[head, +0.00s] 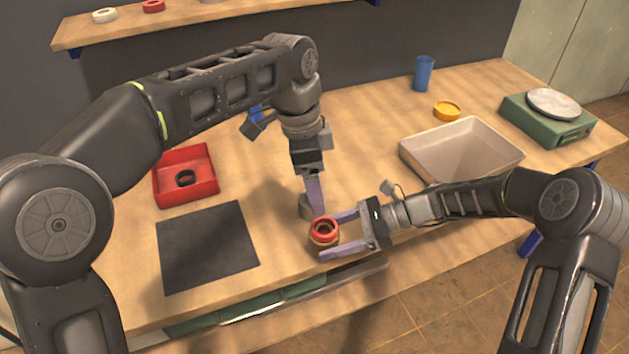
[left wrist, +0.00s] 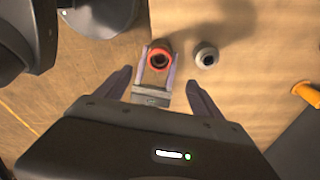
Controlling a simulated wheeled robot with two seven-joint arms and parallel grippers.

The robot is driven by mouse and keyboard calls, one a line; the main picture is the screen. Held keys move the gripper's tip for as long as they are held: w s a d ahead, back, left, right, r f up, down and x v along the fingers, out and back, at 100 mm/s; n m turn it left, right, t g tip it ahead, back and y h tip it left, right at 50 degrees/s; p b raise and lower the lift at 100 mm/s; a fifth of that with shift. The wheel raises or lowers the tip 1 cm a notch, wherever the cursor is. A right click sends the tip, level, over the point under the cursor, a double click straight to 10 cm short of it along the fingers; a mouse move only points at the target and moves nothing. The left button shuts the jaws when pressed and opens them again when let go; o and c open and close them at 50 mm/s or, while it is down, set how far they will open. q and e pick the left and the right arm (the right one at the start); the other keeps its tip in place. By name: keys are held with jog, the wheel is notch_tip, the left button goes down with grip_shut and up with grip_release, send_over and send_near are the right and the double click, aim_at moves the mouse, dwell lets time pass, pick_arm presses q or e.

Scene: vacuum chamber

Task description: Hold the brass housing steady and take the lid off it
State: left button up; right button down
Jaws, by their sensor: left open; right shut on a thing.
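The brass housing (head: 323,241) stands near the table's front edge with a red ring-shaped lid (head: 324,226) on its top. The lid has a dark centre. It also shows in the left wrist view (left wrist: 159,55). My right gripper (head: 338,234) reaches in from the right, shut on the housing, one finger on each side. My left gripper (head: 314,202) points down, open and empty, just behind and above the lid. In the left wrist view the lid lies ahead, between the directions of its fingers, apart from them.
A small grey round part (left wrist: 206,56) stands just behind the housing. A red tray (head: 163,192) holding a dark ring and a dark mat (head: 207,247) lie left. A grey bin (head: 415,152), yellow ring (head: 447,111), blue cup (head: 423,73) and green scale (head: 545,126) stand right.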

aim_at(323, 221)
pick_arm(q)
jog(key=f, duration=0.4)
jog(key=d+f, duration=0.1)
jog(key=f, duration=0.7)
jog(key=shift+d, duration=0.4)
jog(key=c, duration=1.7)
jog(key=shift+o, duration=0.2)
jog(key=shift+w+r, duration=0.1)
jog(key=shift+r, duration=0.1)
jog(key=shift+r, duration=1)
jog(key=shift+r, duration=0.1)
